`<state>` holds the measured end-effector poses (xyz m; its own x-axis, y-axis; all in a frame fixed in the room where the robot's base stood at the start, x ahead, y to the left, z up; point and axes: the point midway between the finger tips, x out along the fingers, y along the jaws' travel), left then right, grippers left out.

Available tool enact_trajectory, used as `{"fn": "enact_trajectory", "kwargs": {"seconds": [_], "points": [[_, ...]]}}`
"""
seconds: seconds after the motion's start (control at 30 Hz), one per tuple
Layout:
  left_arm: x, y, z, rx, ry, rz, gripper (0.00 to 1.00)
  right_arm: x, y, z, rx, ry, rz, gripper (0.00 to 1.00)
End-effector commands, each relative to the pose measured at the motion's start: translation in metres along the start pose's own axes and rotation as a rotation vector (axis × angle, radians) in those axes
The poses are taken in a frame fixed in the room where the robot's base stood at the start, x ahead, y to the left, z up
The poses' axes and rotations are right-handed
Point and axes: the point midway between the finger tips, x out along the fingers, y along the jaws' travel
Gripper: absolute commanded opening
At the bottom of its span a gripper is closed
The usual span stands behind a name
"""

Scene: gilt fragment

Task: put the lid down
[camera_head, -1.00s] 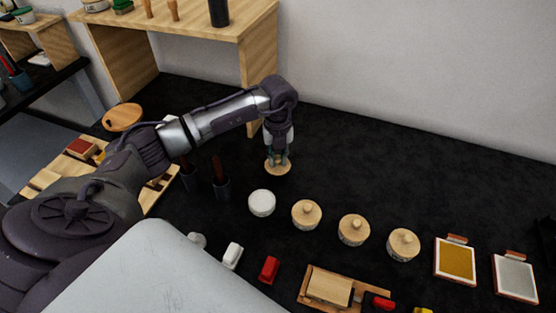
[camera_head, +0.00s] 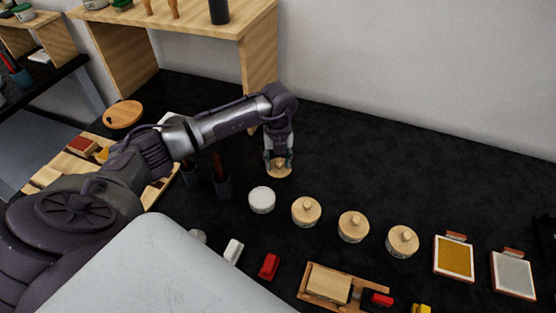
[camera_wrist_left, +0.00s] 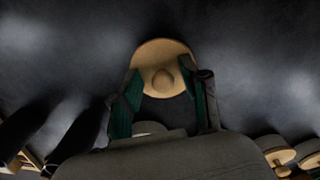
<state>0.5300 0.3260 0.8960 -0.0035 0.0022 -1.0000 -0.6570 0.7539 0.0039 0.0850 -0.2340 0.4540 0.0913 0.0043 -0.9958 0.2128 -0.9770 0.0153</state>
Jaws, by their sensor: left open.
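The wooden lid (camera_head: 279,171) is a round light disc with a knob, lying on the black worktop behind the row of jars. It also shows in the left wrist view (camera_wrist_left: 162,54), with its knob between the finger pads. My left gripper (camera_head: 279,163) is open right above the lid, its fingers on either side of the knob; the pads also show in the left wrist view (camera_wrist_left: 163,92). A round white-topped jar (camera_head: 262,199) without a wooden lid stands just in front of the gripper. My right gripper is not in view.
Several jars with knobbed wooden lids (camera_head: 306,211) stand in a row to the right. Dark cups (camera_head: 222,186) with brushes stand left of the gripper. Framed gold (camera_head: 455,258) and silver squares lie at the right.

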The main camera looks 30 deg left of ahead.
Motion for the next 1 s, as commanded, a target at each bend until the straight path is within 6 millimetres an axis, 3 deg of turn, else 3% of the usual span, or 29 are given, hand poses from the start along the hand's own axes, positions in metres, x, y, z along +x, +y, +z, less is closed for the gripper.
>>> {"fn": "enact_trajectory", "kwargs": {"seconds": [0.17, 0.5, 0.7, 1.0], "points": [[-0.012, -0.001, 0.001, 0.0, -0.003, -0.002, 0.45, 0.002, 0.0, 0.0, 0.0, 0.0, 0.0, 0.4], [-0.082, -0.001, 0.001, 0.0, -0.006, -0.004, 0.45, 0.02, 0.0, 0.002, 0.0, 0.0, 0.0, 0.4], [-0.113, -0.001, 0.001, 0.001, -0.002, -0.002, 0.45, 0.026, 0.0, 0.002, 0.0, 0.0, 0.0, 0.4], [-0.123, 0.0, 0.0, 0.0, 0.0, 0.0, 0.45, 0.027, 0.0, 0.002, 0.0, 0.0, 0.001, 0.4]]}}
